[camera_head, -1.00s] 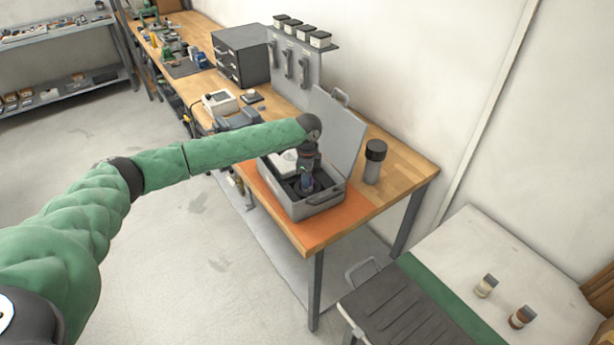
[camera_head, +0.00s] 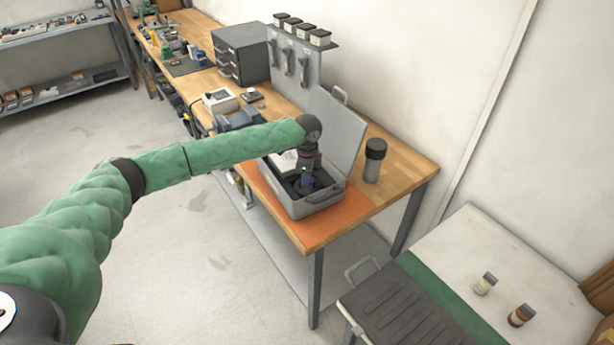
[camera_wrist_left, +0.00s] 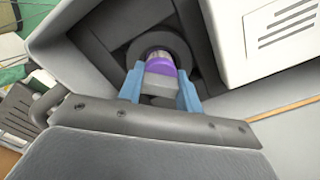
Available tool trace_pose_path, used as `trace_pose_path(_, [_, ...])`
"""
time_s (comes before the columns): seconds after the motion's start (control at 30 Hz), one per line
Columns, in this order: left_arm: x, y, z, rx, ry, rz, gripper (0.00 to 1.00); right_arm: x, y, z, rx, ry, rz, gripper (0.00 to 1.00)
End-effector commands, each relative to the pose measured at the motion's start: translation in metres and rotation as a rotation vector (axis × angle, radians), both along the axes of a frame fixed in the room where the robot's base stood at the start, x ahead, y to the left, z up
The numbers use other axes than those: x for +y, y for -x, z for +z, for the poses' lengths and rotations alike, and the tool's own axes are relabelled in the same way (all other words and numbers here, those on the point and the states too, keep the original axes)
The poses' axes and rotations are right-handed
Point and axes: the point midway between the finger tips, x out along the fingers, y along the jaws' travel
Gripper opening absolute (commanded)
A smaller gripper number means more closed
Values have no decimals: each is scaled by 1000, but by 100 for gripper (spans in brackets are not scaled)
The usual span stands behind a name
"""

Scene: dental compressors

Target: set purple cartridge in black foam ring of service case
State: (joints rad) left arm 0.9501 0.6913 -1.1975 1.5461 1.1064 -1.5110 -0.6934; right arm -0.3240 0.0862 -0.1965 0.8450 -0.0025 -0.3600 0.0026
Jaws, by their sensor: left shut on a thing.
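The purple cartridge (camera_wrist_left: 160,66) shows in the left wrist view between the blue fingertips of my left gripper (camera_wrist_left: 160,88), which is shut on it. The cartridge's far end is over or in the opening of the black foam ring (camera_wrist_left: 181,46); I cannot tell how deep it sits. The ring lies inside the grey service case (camera_head: 317,206), which stands open on the orange mat. In the head view my left gripper (camera_head: 306,183) reaches down into the case and hides most of the cartridge and ring. My right gripper is not in view.
A white box-like part (camera_wrist_left: 268,40) fills one side of the case beside the ring. The raised case lid (camera_head: 338,132) stands behind. A dark-capped grey cylinder (camera_head: 373,162) stands to the right on the bench. The orange mat (camera_head: 318,237) is bare in front.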

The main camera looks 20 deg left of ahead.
Motion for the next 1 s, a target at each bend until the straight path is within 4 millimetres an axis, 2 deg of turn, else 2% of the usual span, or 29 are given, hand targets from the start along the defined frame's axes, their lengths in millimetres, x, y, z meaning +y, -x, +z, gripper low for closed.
trace_pose_path(0.27, [0,0,-5,0,0,0,12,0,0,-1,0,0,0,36])
trace_pose_path(0.3, [0,0,-5,0,0,0,38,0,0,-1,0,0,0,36])
trace_pose_path(0.33, [0,0,-5,0,0,0,44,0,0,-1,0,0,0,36])
trace_pose_path(0.67, [0,0,-3,0,0,0,44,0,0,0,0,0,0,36])
trace_pose_path(1.0, [0,0,17,0,0,0,44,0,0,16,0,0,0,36])
